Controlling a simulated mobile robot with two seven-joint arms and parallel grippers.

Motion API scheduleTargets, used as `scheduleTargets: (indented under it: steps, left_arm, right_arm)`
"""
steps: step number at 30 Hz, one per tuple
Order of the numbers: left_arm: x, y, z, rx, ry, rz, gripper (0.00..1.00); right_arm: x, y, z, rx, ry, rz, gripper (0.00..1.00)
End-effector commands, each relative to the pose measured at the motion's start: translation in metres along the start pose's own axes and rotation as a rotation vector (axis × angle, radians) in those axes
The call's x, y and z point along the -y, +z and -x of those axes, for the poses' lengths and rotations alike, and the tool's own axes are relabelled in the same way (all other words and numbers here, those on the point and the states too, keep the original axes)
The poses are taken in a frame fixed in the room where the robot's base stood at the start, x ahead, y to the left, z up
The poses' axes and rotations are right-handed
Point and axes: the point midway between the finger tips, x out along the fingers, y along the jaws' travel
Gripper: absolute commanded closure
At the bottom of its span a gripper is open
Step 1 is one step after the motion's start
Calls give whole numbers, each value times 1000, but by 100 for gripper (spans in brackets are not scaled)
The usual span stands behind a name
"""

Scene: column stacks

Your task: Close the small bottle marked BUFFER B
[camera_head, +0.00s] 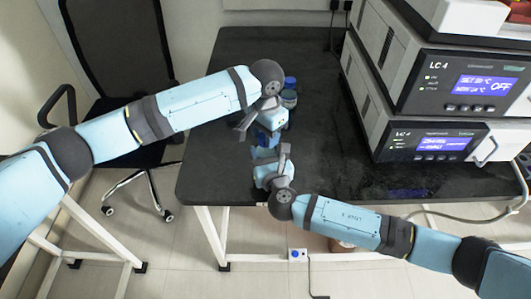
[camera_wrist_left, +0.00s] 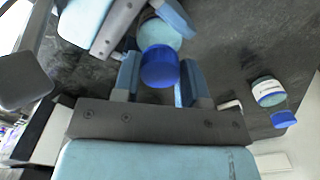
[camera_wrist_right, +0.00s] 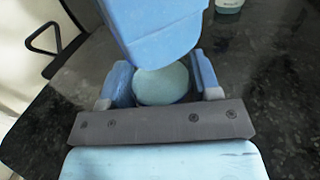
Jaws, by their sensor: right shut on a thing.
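In the left wrist view a blue cap (camera_wrist_left: 160,68) lies between the fingers of my left gripper (camera_wrist_left: 161,85), at or over the top of a pale teal bottle (camera_wrist_left: 160,32). My right gripper (camera_wrist_right: 158,88) is shut on this bottle, which also shows between its fingers in the right wrist view (camera_wrist_right: 162,85). My left gripper's blue body covers the bottle's top there. No label on this bottle is readable. I cannot tell whether the left fingers press on the cap, or whether the cap is seated. In the head view the two grippers meet above the dark bench.
Another labelled bottle with a blue cap (camera_head: 289,98) stands on the black bench (camera_head: 225,75) behind the grippers; it also shows in the left wrist view (camera_wrist_left: 268,91). Two LC 4 instruments (camera_head: 440,85) are stacked at the right. The bench's front right is clear.

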Motion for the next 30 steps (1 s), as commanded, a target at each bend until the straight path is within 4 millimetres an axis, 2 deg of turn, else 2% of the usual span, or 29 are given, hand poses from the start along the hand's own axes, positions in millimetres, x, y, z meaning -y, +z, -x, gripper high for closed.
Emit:
scheduleTargets:
  steps: [1,3,11,12,15,25,30]
  left_arm:
    - [0,0,0,0,0,0,80]
    - [0,0,0,0,0,0,90]
    - [0,0,0,0,0,-4,91]
    - [0,0,0,0,0,-4,58]
    - [0,0,0,0,0,-4,35]
    - [0,0,3,-1,0,-4,32]
    - [0,0,24,-2,0,-5,32]
  right_arm:
    - [0,0,0,0,0,0,100]
    - [0,0,0,0,0,0,100]
    - [0,0,0,0,0,0,100]
    - [0,0,0,0,0,0,100]
    - [0,0,0,0,0,0,100]
    - [0,0,0,0,0,0,100]
    - [0,0,0,0,0,0,100]
